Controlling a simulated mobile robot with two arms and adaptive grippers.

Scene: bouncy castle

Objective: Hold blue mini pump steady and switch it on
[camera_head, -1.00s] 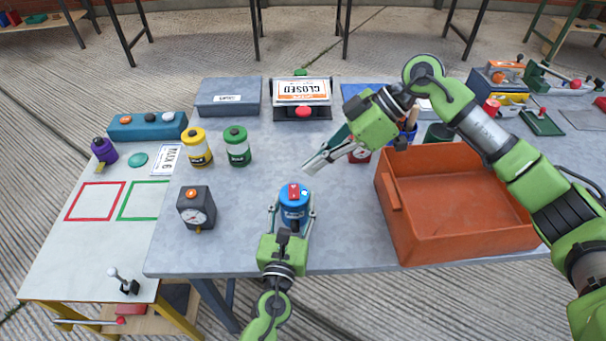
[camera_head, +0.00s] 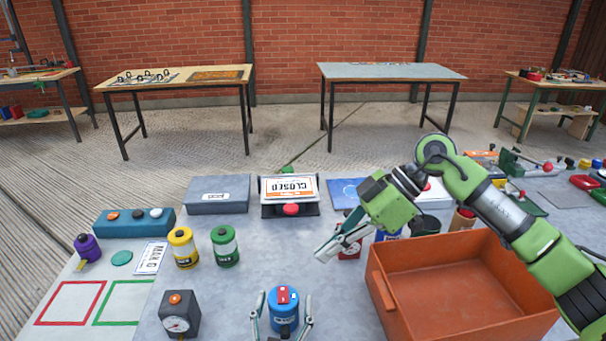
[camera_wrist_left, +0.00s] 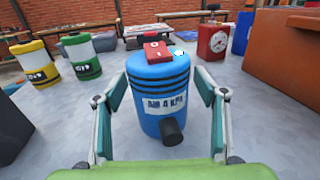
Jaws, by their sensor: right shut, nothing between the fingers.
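The blue mini pump (camera_head: 284,318) stands upright on the grey table, with a red switch block (camera_head: 288,294) on its top. In the left wrist view the pump (camera_wrist_left: 160,88) shows a label, a dark nozzle low at its front and a small pale spot beside the red block (camera_wrist_left: 157,52). My left gripper (camera_head: 284,302) is open, with one finger on each side of the pump. A narrow gap shows at the right finger. My right gripper (camera_head: 324,253) is shut and empty, above the table behind and right of the pump.
An orange bin (camera_head: 375,285) stands right of the pump. A dark gauge box (camera_head: 181,314) stands to the left. Bare table surrounds the pump.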

